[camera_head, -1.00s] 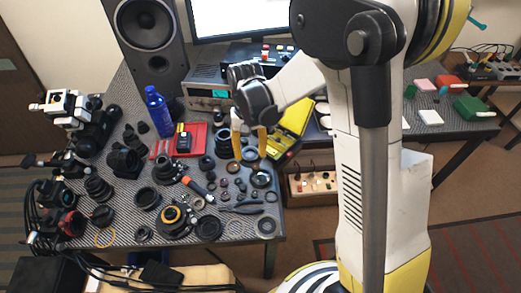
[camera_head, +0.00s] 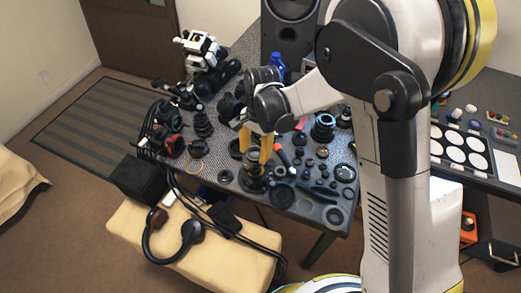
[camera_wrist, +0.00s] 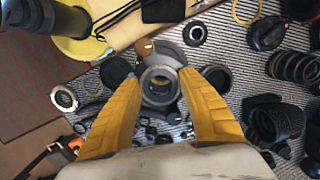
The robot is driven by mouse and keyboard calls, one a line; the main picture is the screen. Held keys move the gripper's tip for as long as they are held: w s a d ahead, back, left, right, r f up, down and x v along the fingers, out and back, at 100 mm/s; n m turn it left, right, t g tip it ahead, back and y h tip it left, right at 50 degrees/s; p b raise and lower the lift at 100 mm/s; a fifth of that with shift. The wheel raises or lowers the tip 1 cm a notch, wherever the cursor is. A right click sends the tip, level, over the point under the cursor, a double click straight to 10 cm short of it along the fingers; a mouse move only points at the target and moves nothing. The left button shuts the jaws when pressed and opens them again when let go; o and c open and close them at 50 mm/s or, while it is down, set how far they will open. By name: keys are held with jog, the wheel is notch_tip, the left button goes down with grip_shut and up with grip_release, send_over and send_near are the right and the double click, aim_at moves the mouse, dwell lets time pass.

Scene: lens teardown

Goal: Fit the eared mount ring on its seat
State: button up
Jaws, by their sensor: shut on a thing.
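My gripper (camera_wrist: 161,76) has its two yellow fingers closed on a grey ring, which I take to be the eared mount ring (camera_wrist: 172,90). The ring faces the wrist camera, with a round opening in its middle. Its ears cannot be made out clearly. In the head view my gripper (camera_head: 259,158) points down over a dark round lens assembly (camera_head: 253,182) near the table's front edge. This assembly is probably the seat, but the fingers partly cover it. I cannot tell whether the ring touches it.
Several loose rings and lens parts lie to the right on the patterned table (camera_head: 312,210). Black barrels and a camera (camera_head: 200,50) stand to the left and back. Cables and a headset (camera_head: 172,240) lie on a tan bench (camera_head: 225,258) in front.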

jog(key=shift+f+b, duration=2.55)
jog(key=shift+f, duration=0.95)
jog(key=shift+f, duration=0.25)
jog(key=shift+r, duration=0.25)
jog(key=shift+b, duration=0.4)
jog(key=shift+n, duration=0.3)
jog(key=shift+f+b, duration=0.15)
jog(key=shift+b, duration=0.25)
jog(key=o, duration=1.7)
jog(key=shift+o, duration=0.2)
